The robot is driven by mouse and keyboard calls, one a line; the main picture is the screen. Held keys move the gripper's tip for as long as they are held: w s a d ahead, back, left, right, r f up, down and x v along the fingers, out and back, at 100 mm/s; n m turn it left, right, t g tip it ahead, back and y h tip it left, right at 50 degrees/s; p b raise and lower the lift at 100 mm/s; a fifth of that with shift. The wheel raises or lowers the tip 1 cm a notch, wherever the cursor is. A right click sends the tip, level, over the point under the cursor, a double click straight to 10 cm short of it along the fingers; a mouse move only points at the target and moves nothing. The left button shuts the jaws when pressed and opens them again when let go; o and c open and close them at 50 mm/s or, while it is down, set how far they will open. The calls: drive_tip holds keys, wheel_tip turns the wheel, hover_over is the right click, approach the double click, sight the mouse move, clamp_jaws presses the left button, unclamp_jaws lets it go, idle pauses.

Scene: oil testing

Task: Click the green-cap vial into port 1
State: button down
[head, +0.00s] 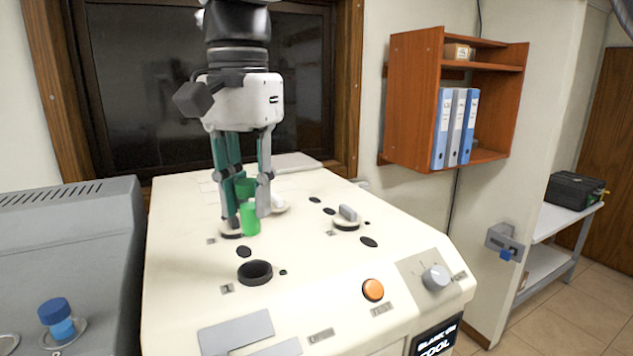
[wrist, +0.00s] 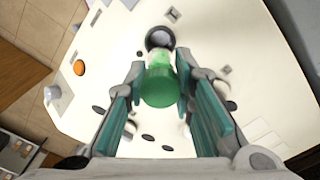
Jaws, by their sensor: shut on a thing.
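The green-cap vial (head: 250,219) is held cap up between the fingers of my gripper (head: 243,212), above the cream machine top. Its green cap (wrist: 160,87) fills the space between the fingers in the wrist view, and its paler body points toward a black-rimmed round port (wrist: 160,38). This open port (head: 255,272) lies in front of the vial in the head view; the vial is apart from it there.
The machine top has smaller black openings, a round fitting with a grey handle (head: 347,217), an orange button (head: 373,290) and a grey knob (head: 435,278). A blue-capped vial (head: 56,317) stands on the grey unit at left. The area around the port is mostly clear.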

sight(251, 237)
drive_tip(key=shift+f+b, duration=1.5)
drive_tip(key=shift+f, duration=0.45)
drive_tip(key=shift+s+f+p, duration=0.1)
drive_tip(key=shift+f+p, duration=0.25)
drive_tip(key=shift+p, duration=0.55)
